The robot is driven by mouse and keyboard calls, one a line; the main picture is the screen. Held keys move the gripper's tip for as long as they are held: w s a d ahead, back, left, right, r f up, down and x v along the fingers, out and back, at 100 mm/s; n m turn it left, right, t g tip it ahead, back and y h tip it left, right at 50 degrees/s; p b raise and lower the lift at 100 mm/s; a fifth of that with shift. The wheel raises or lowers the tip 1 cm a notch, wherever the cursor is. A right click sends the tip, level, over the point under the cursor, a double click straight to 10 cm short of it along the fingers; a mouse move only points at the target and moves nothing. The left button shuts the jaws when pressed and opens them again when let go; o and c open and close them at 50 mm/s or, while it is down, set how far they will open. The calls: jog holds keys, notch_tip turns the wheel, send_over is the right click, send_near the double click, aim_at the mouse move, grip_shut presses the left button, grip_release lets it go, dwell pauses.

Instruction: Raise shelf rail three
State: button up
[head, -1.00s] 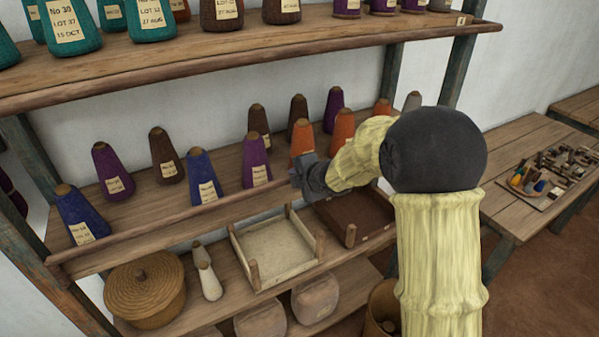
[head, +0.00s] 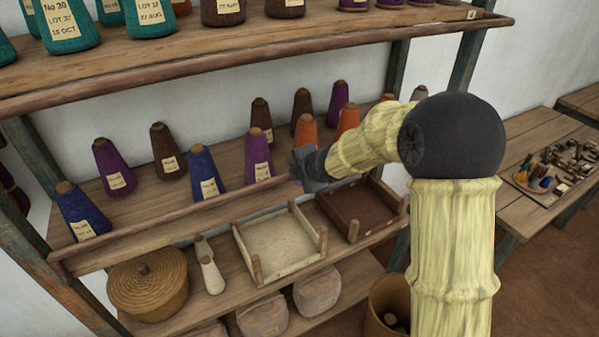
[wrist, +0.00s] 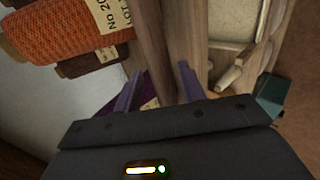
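The middle shelf's front rail (head: 185,214) is a long brown wooden bar along the shelf edge, below a row of yarn cones. I read no number on it. My gripper (head: 300,172) is at the rail's visible right part in the head view; the arm hides the rail further right. In the wrist view my gripper (wrist: 159,74) has its two fingers apart, with wooden bars running beyond and between them. One bar, likely the rail (wrist: 187,42), passes close by the right finger. I cannot tell whether the fingers touch it.
Yarn cones, including a purple one (head: 257,155) and an orange one (wrist: 70,35), stand close behind the rail. The upper shelf rail (head: 250,50) crosses above. A lidded basket (head: 147,285) and a pale tray (head: 278,243) sit below. A side table (head: 520,205) stands at the right.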

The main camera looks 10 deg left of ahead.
jog(key=p+v, duration=0.6)
jog(key=v, duration=1.1)
jog(key=shift+d+r, duration=0.1)
jog(key=s+d+f+m+g+h+b, duration=0.1)
jog(key=s+d+f+m+h+b, duration=0.2)
jog(key=d+f+m+b, duration=0.3)
jog(key=s+d+f+m+h+b, duration=0.2)
jog(key=d+f+m+b, duration=0.25)
jog(key=f+m, duration=0.35)
jog(key=s+d+f+m+g+b, duration=0.4)
jog(key=s+f+m+b, duration=0.1)
jog(key=s+f+m, duration=0.5)
jog(key=shift+s+d+f+m+g+b, duration=0.3)
jog(key=shift+s+d+f+m, duration=0.1)
jog(key=shift+s+f, duration=0.3)
